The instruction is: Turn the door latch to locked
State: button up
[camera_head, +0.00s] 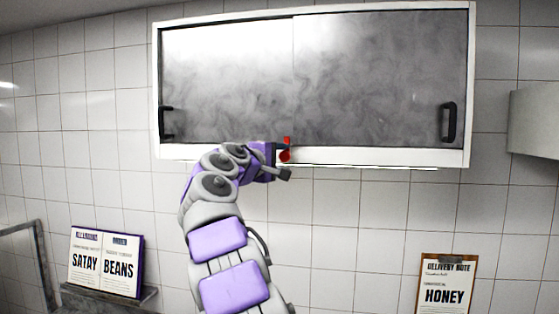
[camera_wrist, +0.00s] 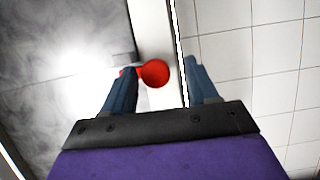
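The door latch is a small red knob with a lever (camera_head: 286,156) at the lower middle of a white wall cabinet (camera_head: 390,157), where its two grey sliding doors meet. In the wrist view the red latch (camera_wrist: 155,73) lies beyond and between my two fingertips. My gripper (camera_head: 282,160) is at the cabinet's bottom edge, beside the latch. In the wrist view my gripper (camera_wrist: 157,75) has its dark blue fingers spread apart with nothing held between them. I cannot tell whether a finger touches the latch.
Black handles are on the left door (camera_head: 165,123) and right door (camera_head: 449,122). An open book (camera_head: 105,264) stands on a small ledge at lower left. A clipboard (camera_head: 445,287) hangs at lower right. A grey box-like fixture (camera_head: 535,122) juts in at right. The tiled wall below the cabinet is mostly clear.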

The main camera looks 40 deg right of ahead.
jog(key=b+v, duration=0.3)
jog(key=v, duration=1.4)
jog(key=shift+a, duration=0.25)
jog(key=shift+f, duration=0.15)
jog(key=s+f+m+g+y+b, duration=0.1)
jog(key=s+f+y+b, duration=0.3)
jog(key=f, duration=0.9)
jog(key=s+f+g+y+b, duration=0.15)
jog(key=s+f+b, duration=0.35)
jog(key=f, duration=0.8)
jog(key=s+f+m+g+y+b, duration=0.1)
jog(key=s+f+y+b, duration=0.3)
jog(key=f, duration=0.9)
jog(key=s+a+f+g+y+b, duration=0.1)
jog(key=s+a+f+y+b, duration=0.1)
jog(key=s+a+f, duration=0.4)
jog(key=s+a+f+m+g+y+b, duration=0.1)
jog(key=s+a+f+y+b, duration=0.2)
jog(key=s+a+f, duration=0.3)
jog(key=s+a+f+g+y+b, duration=0.2)
jog(key=s+a+f+b, duration=0.2)
jog(key=s+f, duration=0.8)
notch_tip(320, 180, down, 8)
jog(key=a, duration=0.2)
jog(key=shift+a+f+b, duration=0.25)
jog(key=shift+a+b, duration=0.15)
jog(key=shift+s+y, duration=0.15)
jog(key=shift+y, duration=0.1)
